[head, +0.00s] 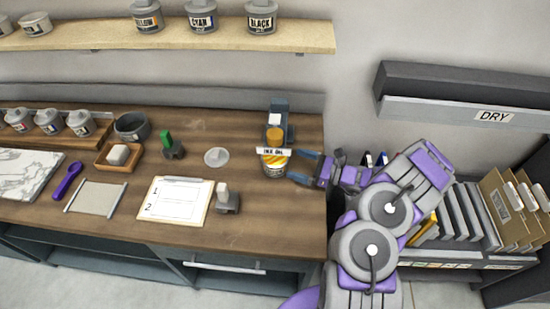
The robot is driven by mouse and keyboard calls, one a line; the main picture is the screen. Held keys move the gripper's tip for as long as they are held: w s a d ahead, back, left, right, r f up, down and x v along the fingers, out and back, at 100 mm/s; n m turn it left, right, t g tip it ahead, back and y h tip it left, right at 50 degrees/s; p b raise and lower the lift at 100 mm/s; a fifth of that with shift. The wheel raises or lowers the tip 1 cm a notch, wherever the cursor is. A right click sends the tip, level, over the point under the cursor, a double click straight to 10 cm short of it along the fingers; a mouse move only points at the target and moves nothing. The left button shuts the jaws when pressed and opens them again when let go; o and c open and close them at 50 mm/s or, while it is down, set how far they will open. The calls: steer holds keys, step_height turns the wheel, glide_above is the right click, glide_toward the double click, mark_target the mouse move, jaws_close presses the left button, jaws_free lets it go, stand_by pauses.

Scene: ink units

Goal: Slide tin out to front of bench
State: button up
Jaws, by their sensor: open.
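A tin labelled "INK OIL" (273,163), with a yellow-orange cap and a yellow and white body, stands upright near the right end of the wooden bench (235,225). My gripper (290,165) reaches in from the right, its fingers pointing left at the tin. The fingers are apart, with the tips close beside the tin's right side. I cannot tell whether they touch it or reach around it.
A blue-grey block-like object (280,110) stands right behind the tin. A grey disc (216,157) lies to its left. A stamp-like tool (227,199) and a clipboard (174,201) lie to the front left. The bench front directly before the tin is clear.

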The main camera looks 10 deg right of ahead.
mark_target(265, 155)
steer(key=b+x, duration=0.1)
steer(key=x, duration=0.8)
steer(key=shift+w+a+r, duration=0.1)
steer(key=shift+w+a, duration=0.05)
steer(key=shift+a, duration=0.25)
steer(key=c, duration=1.1)
